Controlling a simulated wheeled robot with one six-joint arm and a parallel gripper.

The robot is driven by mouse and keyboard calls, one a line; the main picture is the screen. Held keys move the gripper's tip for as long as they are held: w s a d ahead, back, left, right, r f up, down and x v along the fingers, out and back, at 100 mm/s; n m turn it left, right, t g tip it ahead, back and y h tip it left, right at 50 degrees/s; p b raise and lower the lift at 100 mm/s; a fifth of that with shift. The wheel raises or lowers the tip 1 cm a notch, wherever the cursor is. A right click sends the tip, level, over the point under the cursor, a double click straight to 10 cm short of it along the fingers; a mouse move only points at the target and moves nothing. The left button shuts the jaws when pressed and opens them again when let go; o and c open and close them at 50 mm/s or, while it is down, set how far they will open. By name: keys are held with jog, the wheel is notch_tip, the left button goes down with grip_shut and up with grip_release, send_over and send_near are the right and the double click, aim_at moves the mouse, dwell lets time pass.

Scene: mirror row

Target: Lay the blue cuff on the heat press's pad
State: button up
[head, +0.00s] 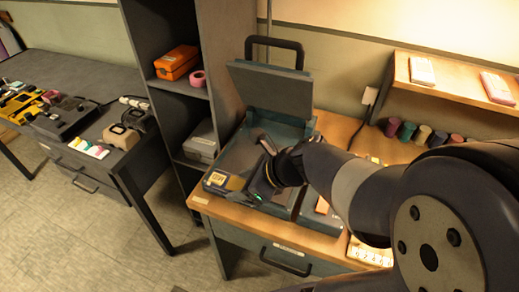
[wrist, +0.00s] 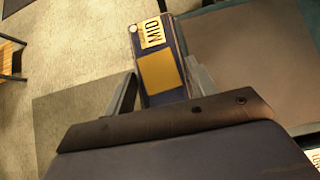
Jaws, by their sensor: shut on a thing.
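The heat press (head: 268,92) stands on the wooden bench with its grey lid raised. Its flat grey pad shows at the right of the wrist view (wrist: 245,60), with a teal rim. My gripper (head: 250,184) is over the front left of the press and also shows in the wrist view (wrist: 163,88). It is shut on the blue cuff (wrist: 161,72), a narrow navy piece with an ochre patch and a pale MID label. In the head view the cuff (head: 226,182) points left from my fingers. It is beside the pad in the wrist view; its height above the press is unclear.
A dark shelf unit with an orange case (head: 176,62) and pink tape roll (head: 197,78) stands left of the press. A wooden wall shelf (head: 450,85) and several coloured rolls are at the right. Another table with many tools is at far left. Floor shows between.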

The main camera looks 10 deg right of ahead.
jog(key=w+d, duration=0.3)
jog(key=w, duration=0.1)
jog(key=w+d+f, duration=0.1)
jog(key=w+d, duration=0.1)
jog(key=w, duration=0.2)
jog(key=w+d+f, duration=0.1)
jog(key=w+d, duration=0.2)
jog(key=shift+w+d, duration=0.35)
jog(key=shift+w, duration=0.05)
notch_tip(320, 180, down, 5)
jog(key=shift+r, duration=0.15)
jog(key=shift+w+f, duration=0.15)
jog(key=shift+f, duration=0.05)
jog(key=shift+f+b, duration=0.2)
jog(key=shift+b, duration=0.1)
jog(key=o, duration=1)
jog(key=shift+r, duration=0.1)
jog(key=shift+o, duration=0.2)
